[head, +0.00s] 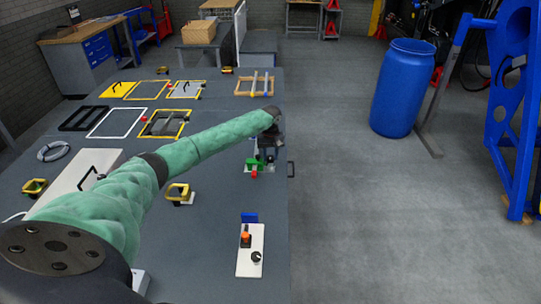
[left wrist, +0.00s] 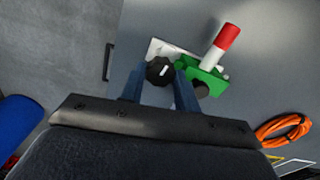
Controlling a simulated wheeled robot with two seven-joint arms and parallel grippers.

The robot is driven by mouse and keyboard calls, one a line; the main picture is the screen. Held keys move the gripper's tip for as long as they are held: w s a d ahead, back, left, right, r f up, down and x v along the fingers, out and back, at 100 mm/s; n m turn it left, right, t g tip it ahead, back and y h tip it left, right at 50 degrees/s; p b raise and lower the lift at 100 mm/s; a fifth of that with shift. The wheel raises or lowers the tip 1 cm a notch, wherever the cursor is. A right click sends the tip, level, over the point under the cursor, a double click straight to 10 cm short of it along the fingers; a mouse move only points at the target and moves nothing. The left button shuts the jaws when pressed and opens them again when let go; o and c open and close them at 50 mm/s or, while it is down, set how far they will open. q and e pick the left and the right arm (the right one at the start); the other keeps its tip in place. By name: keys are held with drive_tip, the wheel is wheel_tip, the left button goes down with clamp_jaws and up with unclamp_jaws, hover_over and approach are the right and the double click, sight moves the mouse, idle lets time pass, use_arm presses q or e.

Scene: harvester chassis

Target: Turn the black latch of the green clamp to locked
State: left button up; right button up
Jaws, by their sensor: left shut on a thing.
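The green clamp (head: 254,164) stands near the right edge of the grey table, with a red tip in front of it. In the left wrist view the green clamp (left wrist: 212,80) has a red and white handle leaning up to the right. The black latch (left wrist: 160,71) is a round knob with a white mark, beside the clamp on a pale plate. My left gripper (left wrist: 160,82) has its two blue-grey fingers on either side of the latch, closed on it. In the head view my left gripper (head: 269,158) reaches down at the clamp and partly hides it. My right gripper is not in view.
A white plate (head: 250,262) with an orange part and a black knob lies nearer on the table. A yellow-handled piece (head: 178,192) stands left of the clamp. Several frames lie farther back. A blue barrel (head: 403,88) stands on the floor at right. An orange cable (left wrist: 284,130) shows in the wrist view.

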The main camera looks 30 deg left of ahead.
use_arm(q)
drive_tip(key=shift+m, duration=0.7)
drive_tip(key=shift+d+m, duration=0.1)
drive_tip(key=shift+m, duration=0.9)
drive_tip(key=m, duration=0.9)
drive_tip(key=shift+m, duration=0.4)
drive_tip(key=shift+m+b, duration=0.35)
drive_tip(key=shift+m, duration=1.25)
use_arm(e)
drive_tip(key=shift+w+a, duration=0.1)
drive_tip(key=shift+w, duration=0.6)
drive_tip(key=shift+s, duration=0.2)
use_arm(q)
drive_tip(key=o, duration=0.7)
